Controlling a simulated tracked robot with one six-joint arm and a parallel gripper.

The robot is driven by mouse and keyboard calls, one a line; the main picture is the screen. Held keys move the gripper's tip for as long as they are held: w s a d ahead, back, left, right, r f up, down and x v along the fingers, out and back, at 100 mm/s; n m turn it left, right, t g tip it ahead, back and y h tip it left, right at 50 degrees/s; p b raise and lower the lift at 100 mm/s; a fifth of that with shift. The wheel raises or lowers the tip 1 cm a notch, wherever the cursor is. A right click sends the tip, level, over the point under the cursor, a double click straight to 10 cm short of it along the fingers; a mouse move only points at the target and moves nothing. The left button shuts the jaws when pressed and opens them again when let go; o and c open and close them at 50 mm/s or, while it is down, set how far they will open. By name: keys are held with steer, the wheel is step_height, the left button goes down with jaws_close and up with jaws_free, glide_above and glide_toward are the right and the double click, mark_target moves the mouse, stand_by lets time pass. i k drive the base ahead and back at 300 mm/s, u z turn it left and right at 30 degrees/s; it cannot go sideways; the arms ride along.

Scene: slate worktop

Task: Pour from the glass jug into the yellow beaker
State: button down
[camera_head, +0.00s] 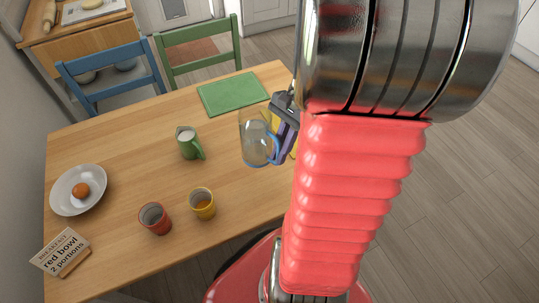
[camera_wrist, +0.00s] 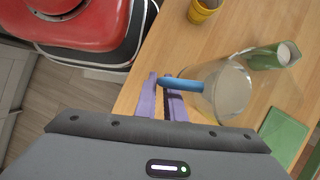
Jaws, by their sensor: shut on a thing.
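The clear glass jug (camera_head: 256,143) with a blue handle (camera_head: 276,150) is near the table's right side; it also shows in the wrist view (camera_wrist: 230,92). My gripper (camera_wrist: 163,82), with purple fingers, is shut on the blue handle (camera_wrist: 184,85). The jug looks roughly upright; whether it touches the table is unclear, and I cannot tell what liquid is in it. The yellow beaker (camera_head: 203,206) stands upright near the table's front edge, left of and nearer than the jug. Its top edge of the wrist view shows part of it (camera_wrist: 203,10).
A red beaker (camera_head: 155,220) stands left of the yellow one. A green milk jug (camera_head: 188,145) stands left of the glass jug. A plate (camera_head: 62,198), a sign (camera_head: 62,255) and a green mat (camera_head: 222,97) are on the table. Something yellow (camera_head: 271,118) is partly hidden behind my gripper.

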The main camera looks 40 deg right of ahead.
mark_target(200, 200)
steer(key=k, duration=1)
